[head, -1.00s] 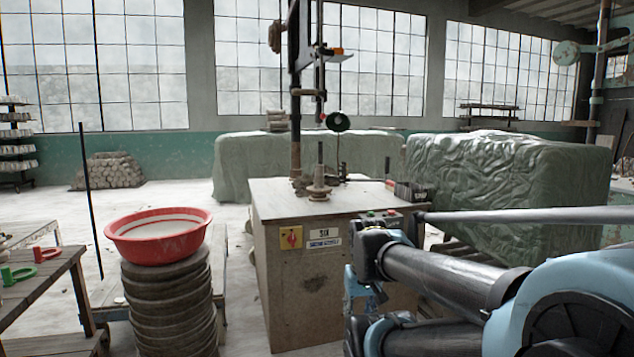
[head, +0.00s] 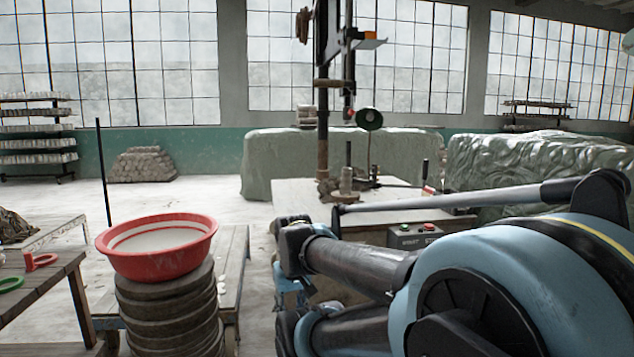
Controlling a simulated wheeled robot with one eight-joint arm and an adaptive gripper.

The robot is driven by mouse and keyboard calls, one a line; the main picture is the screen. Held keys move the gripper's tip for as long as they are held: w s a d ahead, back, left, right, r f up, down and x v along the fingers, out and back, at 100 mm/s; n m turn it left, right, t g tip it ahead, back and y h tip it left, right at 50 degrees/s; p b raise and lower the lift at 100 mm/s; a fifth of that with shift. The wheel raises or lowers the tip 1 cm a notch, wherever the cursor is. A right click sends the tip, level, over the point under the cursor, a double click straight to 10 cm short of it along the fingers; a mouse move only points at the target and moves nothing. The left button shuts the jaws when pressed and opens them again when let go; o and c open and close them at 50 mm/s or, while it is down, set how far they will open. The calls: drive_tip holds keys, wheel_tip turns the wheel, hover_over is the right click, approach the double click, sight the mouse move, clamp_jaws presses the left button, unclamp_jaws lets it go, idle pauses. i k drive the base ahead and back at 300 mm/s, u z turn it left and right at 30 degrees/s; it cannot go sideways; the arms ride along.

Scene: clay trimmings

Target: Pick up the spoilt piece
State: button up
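I cannot make out a spoilt piece in the head view. A brownish, rumpled lump (head: 14,226) lies at the left edge, partly cut off; I cannot tell what it is. A red basin (head: 158,258) with a white inside stands on a stack of round grey slabs (head: 172,310); its floor is largely hidden by the near rim. My arm, blue and black, fills the lower right. No fingertips of my gripper can be made out.
A low slatted table (head: 232,262) stands behind the slab stack. A machine bench (head: 295,195) stands behind my arm. Pale floor is open at middle left.

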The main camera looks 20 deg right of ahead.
sight(346, 185)
drive_tip(key=z, duration=0.3)
drive_tip(key=i, duration=1.15)
drive_tip(key=z, duration=0.6)
